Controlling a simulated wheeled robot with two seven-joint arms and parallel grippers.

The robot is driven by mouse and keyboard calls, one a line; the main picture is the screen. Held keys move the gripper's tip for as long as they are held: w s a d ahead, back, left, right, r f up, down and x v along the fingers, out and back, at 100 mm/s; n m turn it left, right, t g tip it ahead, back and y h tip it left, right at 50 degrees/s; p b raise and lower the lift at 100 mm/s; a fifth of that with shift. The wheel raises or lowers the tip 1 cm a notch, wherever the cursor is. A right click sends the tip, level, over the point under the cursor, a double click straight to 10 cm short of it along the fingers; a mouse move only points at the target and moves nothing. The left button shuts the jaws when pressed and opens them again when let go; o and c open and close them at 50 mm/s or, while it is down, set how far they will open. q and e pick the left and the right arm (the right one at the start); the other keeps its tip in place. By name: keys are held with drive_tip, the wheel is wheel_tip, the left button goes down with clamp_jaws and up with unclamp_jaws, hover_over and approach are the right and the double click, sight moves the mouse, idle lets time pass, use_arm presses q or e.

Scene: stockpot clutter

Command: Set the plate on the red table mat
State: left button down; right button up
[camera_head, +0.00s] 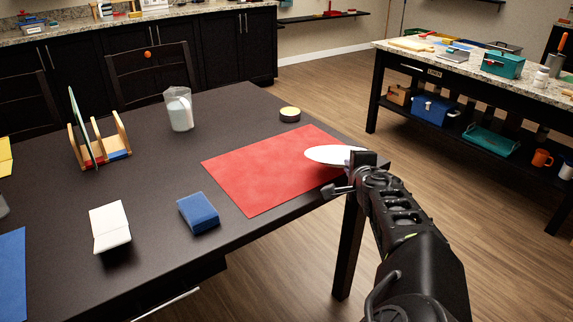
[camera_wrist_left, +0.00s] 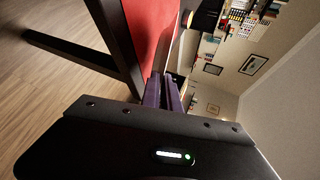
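The white plate (camera_head: 330,154) is level at the right part of the red table mat (camera_head: 250,178), near the table's right edge. My left gripper (camera_head: 350,172) is at the plate's right rim and appears shut on it. I cannot tell whether the plate touches the mat or is just above it. In the left wrist view my gripper's fingers (camera_wrist_left: 165,92) are close together, with the red mat (camera_wrist_left: 150,35) beyond them. The plate is close to edge-on there and hard to make out. My right gripper is not in view.
On the dark table (camera_head: 150,180) stand a wooden rack (camera_head: 118,147) with a thin upright piece, a pitcher (camera_head: 179,110), a round yellow-topped tin (camera_head: 290,114), a blue block (camera_head: 199,212) and a white box (camera_head: 109,227). A chair (camera_head: 150,75) stands behind. The mat's left part is clear.

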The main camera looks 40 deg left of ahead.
use_arm(q)
drive_tip(key=a+n+g+y, duration=0.1)
drive_tip(key=a, duration=0.3)
drive_tip(key=a+r+n+g+y, duration=0.1)
drive_tip(key=a+n, duration=0.1)
drive_tip(key=a, duration=0.2)
drive_tip(key=a+r+n+g+y+b, duration=0.1)
drive_tip(key=a+g, duration=0.1)
drive_tip(key=a, duration=0.2)
drive_tip(key=shift+r+n+y, duration=0.1)
drive_tip(key=shift+n+y, duration=0.3)
